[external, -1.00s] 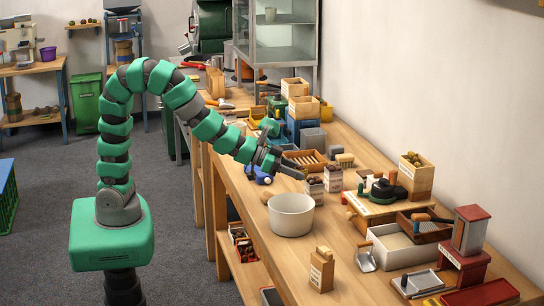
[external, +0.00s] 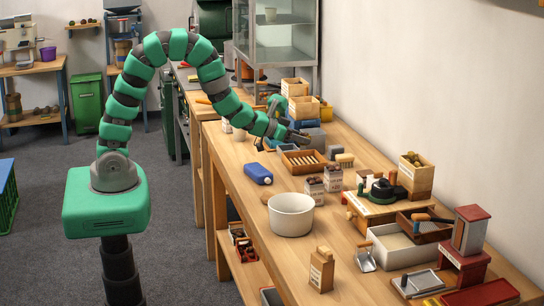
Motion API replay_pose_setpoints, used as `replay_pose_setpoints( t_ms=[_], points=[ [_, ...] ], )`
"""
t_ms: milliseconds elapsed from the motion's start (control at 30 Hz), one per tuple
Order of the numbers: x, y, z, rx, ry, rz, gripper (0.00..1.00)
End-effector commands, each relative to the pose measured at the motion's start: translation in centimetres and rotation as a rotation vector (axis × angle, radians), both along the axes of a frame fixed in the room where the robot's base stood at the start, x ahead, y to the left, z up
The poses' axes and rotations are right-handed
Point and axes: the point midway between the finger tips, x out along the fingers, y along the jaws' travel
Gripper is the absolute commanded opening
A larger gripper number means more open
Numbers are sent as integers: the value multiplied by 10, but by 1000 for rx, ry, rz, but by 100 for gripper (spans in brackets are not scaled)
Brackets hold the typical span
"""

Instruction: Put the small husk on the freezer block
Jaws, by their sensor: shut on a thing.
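My gripper (external: 304,137) is over the bench just behind the slatted wooden tray, pointing right. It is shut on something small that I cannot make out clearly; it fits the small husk. Right by the fingers is a grey block (external: 313,143), partly covered by the gripper. I cannot tell whether the gripper touches it or is above it. I cannot tell for sure which thing is the freezer block.
The slatted wooden tray (external: 304,167) and a brush (external: 345,160) are close in front of the gripper. Wooden boxes (external: 303,107) stand behind it. A white pot (external: 291,228) and small labelled bags (external: 314,190) stand nearer. Bare bench shows around the blue object.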

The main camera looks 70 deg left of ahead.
Motion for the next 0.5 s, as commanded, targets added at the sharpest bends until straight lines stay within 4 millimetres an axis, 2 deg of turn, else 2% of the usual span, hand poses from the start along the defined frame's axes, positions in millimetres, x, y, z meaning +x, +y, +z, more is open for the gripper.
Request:
replay_pose_setpoints(
  t_ms=[300,500],
  points=[
    [-2,25,16,0,-5,-79,20],
    [-12,42,27,0,-7,-158,20]
  ],
)
